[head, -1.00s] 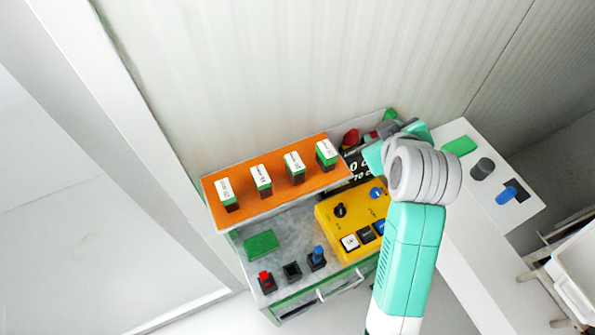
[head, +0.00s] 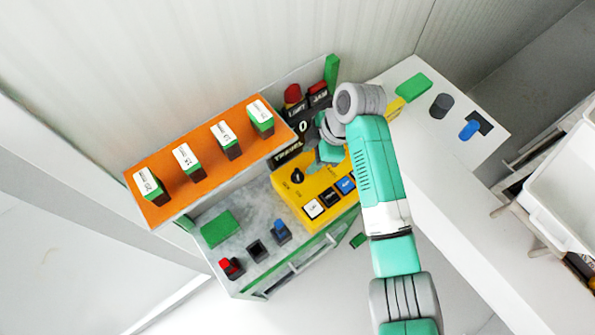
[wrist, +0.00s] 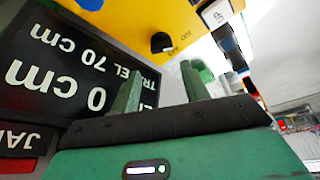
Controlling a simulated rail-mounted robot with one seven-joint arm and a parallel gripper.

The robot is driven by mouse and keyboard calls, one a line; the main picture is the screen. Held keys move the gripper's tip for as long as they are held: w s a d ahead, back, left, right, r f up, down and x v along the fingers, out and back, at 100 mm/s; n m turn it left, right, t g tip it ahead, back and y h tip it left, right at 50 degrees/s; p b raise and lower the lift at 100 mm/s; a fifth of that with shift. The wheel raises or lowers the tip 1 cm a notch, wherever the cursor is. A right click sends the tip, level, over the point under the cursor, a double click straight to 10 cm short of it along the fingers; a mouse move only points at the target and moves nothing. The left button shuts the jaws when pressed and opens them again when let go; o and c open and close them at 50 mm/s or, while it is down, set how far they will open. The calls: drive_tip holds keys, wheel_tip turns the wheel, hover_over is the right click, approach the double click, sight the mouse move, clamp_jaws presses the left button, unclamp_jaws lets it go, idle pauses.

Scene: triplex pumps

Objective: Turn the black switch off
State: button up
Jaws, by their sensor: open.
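The black switch (head: 297,176) is a small round knob on the yellow panel (head: 289,197), with small lettering beside it. It also shows in the wrist view (wrist: 161,43), upper middle, beyond my fingers. My gripper (head: 313,167) is just right of the switch and above the panel in the head view, partly hidden by my arm. In the wrist view its two green fingers (wrist: 162,72) stand apart with nothing between them. The switch appears apart from the fingers. I cannot tell exactly which way the knob is turned.
A black display (wrist: 65,65) stands beside my fingers. White, black and blue buttons sit on the panel's front part, with the white button (head: 313,209) at left. An orange shelf (head: 205,195) with several green-and-white blocks stands left. A white counter (head: 450,150) lies right.

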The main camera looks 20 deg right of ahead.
sight(298, 174)
drive_tip(key=x, duration=0.8)
drive_tip(key=shift+s+f, duration=0.1)
drive_tip(key=shift+s, duration=0.1)
drive_tip(key=c, duration=0.7)
